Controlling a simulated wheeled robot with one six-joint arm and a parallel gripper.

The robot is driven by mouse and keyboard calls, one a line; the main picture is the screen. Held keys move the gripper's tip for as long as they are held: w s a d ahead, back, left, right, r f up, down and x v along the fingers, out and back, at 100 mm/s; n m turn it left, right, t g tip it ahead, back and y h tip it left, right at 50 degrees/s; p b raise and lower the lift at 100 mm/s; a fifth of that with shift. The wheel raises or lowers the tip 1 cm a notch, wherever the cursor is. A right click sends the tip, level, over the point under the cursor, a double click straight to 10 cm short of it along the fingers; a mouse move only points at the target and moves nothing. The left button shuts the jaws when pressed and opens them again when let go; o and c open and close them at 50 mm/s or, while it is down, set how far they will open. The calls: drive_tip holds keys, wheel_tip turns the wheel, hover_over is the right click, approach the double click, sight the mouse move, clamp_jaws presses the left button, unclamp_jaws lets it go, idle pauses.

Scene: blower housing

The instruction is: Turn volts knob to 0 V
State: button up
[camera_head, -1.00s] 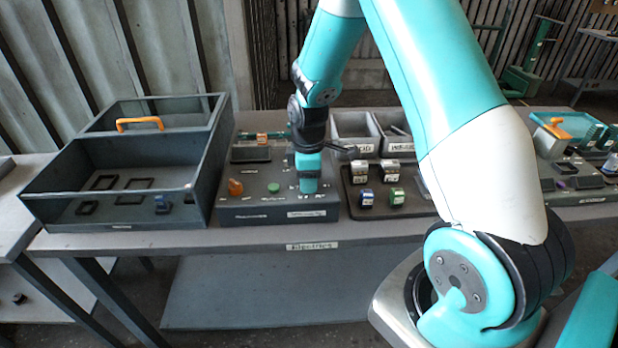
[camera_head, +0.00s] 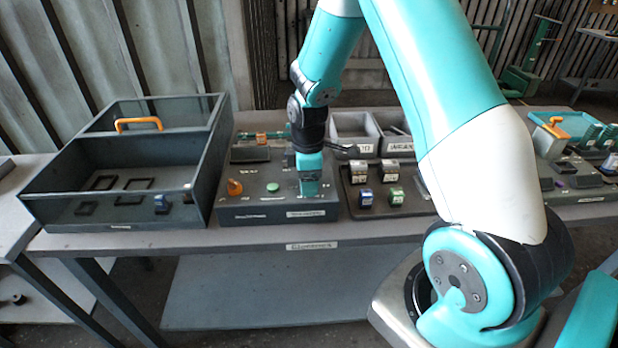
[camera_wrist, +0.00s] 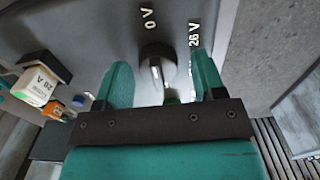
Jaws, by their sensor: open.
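The volts knob (camera_wrist: 157,66) is dark and round with a pale stripe, and shows in the wrist view on a grey panel face. The "0 V" label (camera_wrist: 148,19) is printed above it, and the "26 V" label (camera_wrist: 194,36) is to its right. My gripper (camera_wrist: 160,60) is open, with one teal finger on each side of the knob. I cannot tell whether the fingers touch it. In the head view my gripper (camera_head: 310,190) is over the right part of the control box (camera_head: 262,212) and hides the knob.
An orange knob (camera_head: 234,187) and a green button (camera_head: 272,186) are on the box, left of my gripper. A grey tray with an orange handle (camera_head: 138,122) stands at the left. Several small blocks are to the right, including a blue one (camera_head: 366,197).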

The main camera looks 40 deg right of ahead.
wheel_tip(320, 180, up, 18)
drive_tip(key=b, duration=0.1)
drive_tip(key=shift+f+b, duration=0.25)
drive_tip(key=shift+b, duration=0.15)
idle(0.3)
drive_tip(key=s+a+r+m+y, duration=0.2)
drive_tip(key=s+a+m+y, duration=0.2)
drive_tip(key=s+a, duration=1.7)
drive_tip(key=shift+s+a, duration=0.35)
drive_tip(key=shift+s, duration=0.3)
